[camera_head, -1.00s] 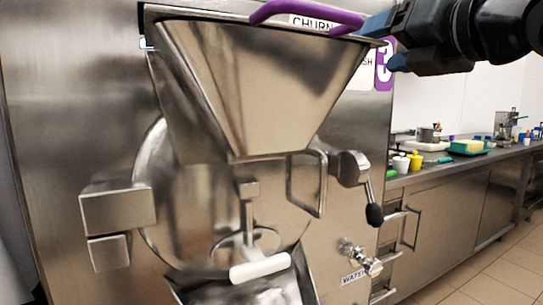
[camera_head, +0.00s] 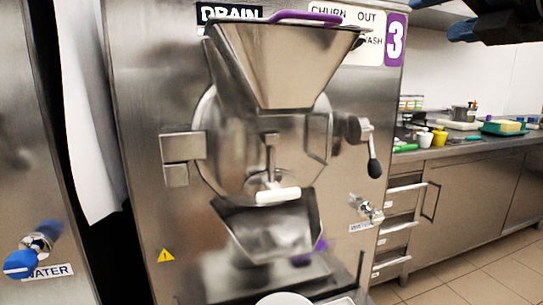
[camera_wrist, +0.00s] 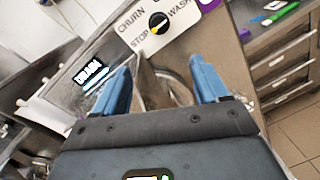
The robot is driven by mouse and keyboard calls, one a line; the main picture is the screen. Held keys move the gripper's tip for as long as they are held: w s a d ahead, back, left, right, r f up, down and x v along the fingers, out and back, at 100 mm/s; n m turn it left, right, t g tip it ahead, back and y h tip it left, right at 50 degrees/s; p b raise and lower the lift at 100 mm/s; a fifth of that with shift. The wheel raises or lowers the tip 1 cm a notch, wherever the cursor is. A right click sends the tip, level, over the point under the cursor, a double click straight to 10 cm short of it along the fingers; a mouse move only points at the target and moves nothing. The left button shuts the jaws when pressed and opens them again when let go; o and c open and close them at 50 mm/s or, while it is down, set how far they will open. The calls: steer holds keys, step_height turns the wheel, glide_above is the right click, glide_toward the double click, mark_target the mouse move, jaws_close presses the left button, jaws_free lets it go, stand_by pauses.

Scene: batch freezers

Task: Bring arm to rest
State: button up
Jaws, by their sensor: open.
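My gripper (camera_wrist: 162,75) shows in the wrist view with its two blue fingers spread apart and nothing between them. In the head view only part of my arm and a bit of blue finger (camera_head: 463,27) show at the top right, apart from the machine. The batch freezer marked 3 (camera_head: 150,110) stands in the middle of the head view, with its steel hopper (camera_head: 285,65) on the front. A purple handle (camera_head: 305,17) lies along the hopper's top rim.
A lever with a black knob (camera_head: 374,167) and a water tap (camera_head: 366,208) stick out from the freezer's front. A second steel machine with a blue-handled tap (camera_head: 20,264) stands at the left. A counter (camera_head: 450,150) with cups and trays runs along the right.

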steer(key=s+a+f+m+t+h+p, duration=0.15)
steer(key=s+f+m, duration=0.35)
steer(key=f+m, duration=0.5)
steer(key=s+a+f+m+h+p, duration=0.15)
steer(key=s+f+m, duration=0.25)
steer(key=f+m, duration=0.55)
steer(key=s+f+m+h+p, duration=0.1)
steer(key=s+f+m+p, duration=0.3)
steer(key=f+m, duration=0.6)
steer(key=s+f+m+g, duration=0.1)
steer(key=s+f, duration=0.2)
steer(key=s, duration=0.7)
steer(key=s+d+f+m+g+p, duration=0.1)
steer(key=s+f+g, duration=0.1)
steer(key=s, duration=0.8)
steer(key=s+f+m+g, duration=0.1)
steer(key=s+f, duration=0.3)
steer(key=s, duration=0.6)
steer(key=shift+s+d+f+m+p, duration=0.15)
steer(key=shift+d+f+m+p, duration=0.15)
steer(key=shift+d+f+m, duration=0.05)
